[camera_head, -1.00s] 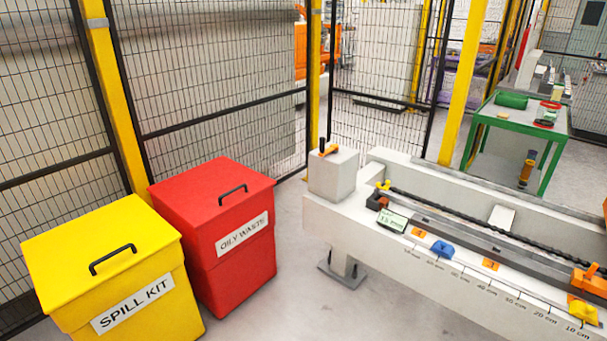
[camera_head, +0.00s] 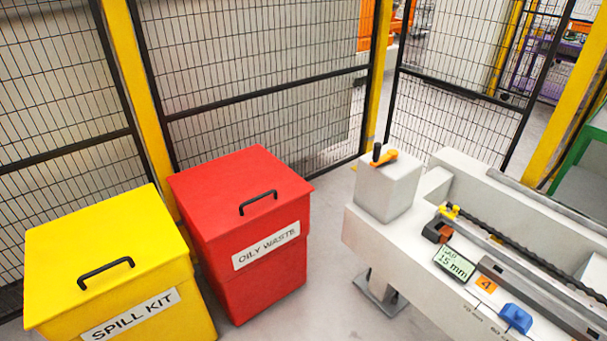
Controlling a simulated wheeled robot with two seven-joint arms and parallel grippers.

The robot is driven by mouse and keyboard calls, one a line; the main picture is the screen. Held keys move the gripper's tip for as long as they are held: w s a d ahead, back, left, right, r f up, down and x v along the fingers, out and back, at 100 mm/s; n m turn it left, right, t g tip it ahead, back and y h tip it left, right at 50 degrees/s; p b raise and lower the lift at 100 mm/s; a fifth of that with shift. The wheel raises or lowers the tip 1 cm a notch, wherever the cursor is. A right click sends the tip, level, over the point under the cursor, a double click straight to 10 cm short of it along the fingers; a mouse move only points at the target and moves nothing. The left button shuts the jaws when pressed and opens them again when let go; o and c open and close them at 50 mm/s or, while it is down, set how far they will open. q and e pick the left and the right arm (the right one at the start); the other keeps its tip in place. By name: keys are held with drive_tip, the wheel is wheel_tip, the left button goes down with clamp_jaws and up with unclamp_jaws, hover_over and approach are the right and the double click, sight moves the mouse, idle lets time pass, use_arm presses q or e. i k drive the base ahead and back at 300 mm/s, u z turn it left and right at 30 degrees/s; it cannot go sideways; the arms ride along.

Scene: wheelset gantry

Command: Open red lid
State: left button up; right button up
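The red bin, labelled "OILY WASTE", stands on the floor left of centre in the head view. Its red lid (camera_head: 232,178) is flat and shut on top, with a black bar handle (camera_head: 258,202) near the front edge. The bin's red body (camera_head: 268,284) shows below the lid. Neither of my grippers is in view, so I cannot tell their state.
A yellow "SPILL KIT" bin (camera_head: 88,240) stands close at the left of the red bin. Wire fencing (camera_head: 255,70) runs behind both. A pale machine bed (camera_head: 450,225) with a blue block (camera_head: 515,318) stands at the right. Bare floor (camera_head: 325,275) lies between bin and machine.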

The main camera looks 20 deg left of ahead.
sight(220, 196)
drive_tip(key=u, duration=0.3)
drive_tip(key=i, duration=1.2)
drive_tip(key=u, duration=0.8)
